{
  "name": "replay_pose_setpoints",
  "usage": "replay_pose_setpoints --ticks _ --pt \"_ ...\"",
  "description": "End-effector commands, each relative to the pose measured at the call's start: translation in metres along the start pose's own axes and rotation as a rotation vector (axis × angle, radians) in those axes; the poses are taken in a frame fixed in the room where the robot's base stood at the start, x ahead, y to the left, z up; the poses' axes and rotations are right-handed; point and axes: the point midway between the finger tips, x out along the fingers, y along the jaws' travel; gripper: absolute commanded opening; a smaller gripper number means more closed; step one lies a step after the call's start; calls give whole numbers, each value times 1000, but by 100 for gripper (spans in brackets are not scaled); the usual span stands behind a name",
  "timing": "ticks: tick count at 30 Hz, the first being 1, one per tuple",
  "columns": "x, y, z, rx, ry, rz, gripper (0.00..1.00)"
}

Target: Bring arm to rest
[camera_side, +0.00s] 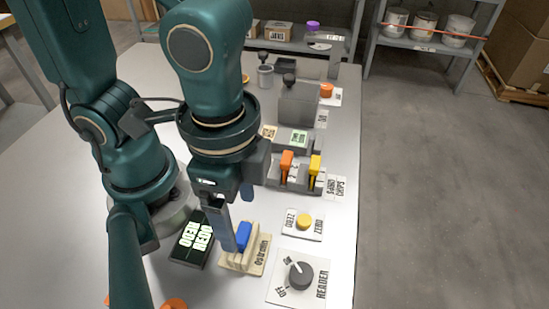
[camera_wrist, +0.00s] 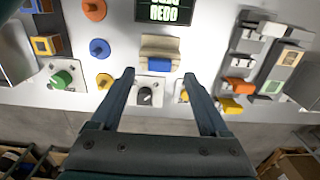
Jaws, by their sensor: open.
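My gripper (camera_side: 235,210) hangs over the front part of the table, fingers pointing down and apart, with nothing between them. In the wrist view my gripper (camera_wrist: 157,76) shows two dark fingers spread wide. A blue block (camera_side: 243,236) sits in a cream holder (camera_side: 257,262), close to the fingers in the side view. In the wrist view the blue block (camera_wrist: 158,66) and cream holder (camera_wrist: 162,43) lie just beyond the fingertips, between their lines. Whether a finger touches the holder cannot be told.
A black display (camera_side: 192,240) with pale green letters lies left of the holder. A dark reader knob (camera_side: 301,275) and a yellow button (camera_side: 304,222) are to the right. Orange (camera_side: 287,162) and yellow (camera_side: 315,164) chips stand in a rack behind. Bare table (camera_side: 65,165) lies left of the arm.

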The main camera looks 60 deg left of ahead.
Motion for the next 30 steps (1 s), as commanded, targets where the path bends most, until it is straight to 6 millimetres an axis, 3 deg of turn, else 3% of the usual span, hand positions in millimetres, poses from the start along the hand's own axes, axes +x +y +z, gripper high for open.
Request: replay_pose_setpoints --ticks 5,11,18,23,30 --pt "-5 -11 -5 -63 30 0 79" --pt "-35 -62 -7 -334 197 -30 79" --pt "-64 -116 20 -663 399 -135 79" --pt "-70 -129 34 -766 462 -188 79" --pt "-67 -128 39 -771 464 -195 79"
